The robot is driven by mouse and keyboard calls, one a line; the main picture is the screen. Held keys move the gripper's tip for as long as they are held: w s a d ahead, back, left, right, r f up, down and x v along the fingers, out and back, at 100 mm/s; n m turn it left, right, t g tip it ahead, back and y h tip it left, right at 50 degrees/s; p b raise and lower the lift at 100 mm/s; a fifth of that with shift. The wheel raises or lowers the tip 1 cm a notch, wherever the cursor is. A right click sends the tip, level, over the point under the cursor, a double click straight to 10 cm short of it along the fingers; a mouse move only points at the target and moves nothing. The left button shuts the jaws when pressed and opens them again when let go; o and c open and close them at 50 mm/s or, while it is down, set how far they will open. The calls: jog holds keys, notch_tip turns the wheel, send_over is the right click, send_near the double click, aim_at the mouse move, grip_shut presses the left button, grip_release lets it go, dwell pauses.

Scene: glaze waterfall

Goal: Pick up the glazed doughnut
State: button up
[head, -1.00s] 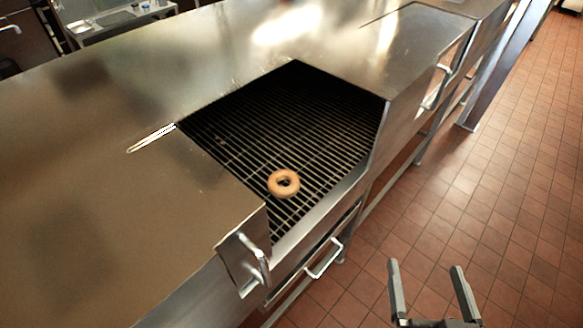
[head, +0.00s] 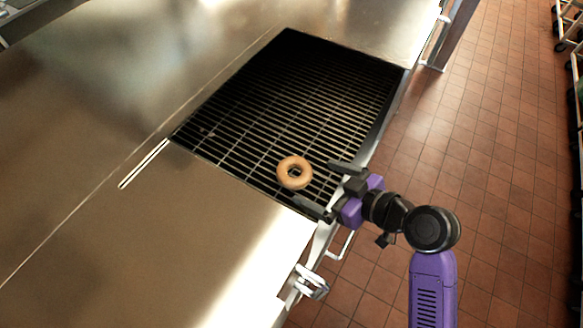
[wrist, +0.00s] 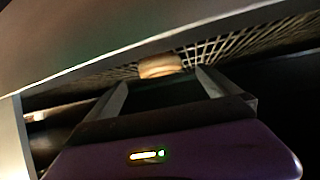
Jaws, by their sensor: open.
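The glazed doughnut (head: 282,173), a light brown ring, lies flat on the dark grill grate (head: 300,85) near its front edge. My gripper (head: 327,188) is open and empty, just to the right of the doughnut, with its two fingers pointing toward it and apart from it. In the wrist view the doughnut (wrist: 160,66) shows edge-on beyond and between the two fingertips of my gripper (wrist: 162,82). Its lower part is hard to make out there.
A steel counter (head: 190,215) surrounds the grill on the left and front. A metal handle (head: 311,282) sticks out at the counter's front corner. Open tiled floor (head: 480,130) lies to the right. A thin metal strip (head: 145,163) lies on the counter left of the grate.

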aim_at(302, 175)
jog(key=p+x, duration=0.1)
jog(key=x, duration=0.6)
jog(key=shift+w+a, duration=0.15)
jog(key=shift+w, duration=0.05)
jog(key=shift+r, duration=0.1)
jog(key=c, duration=1.3)
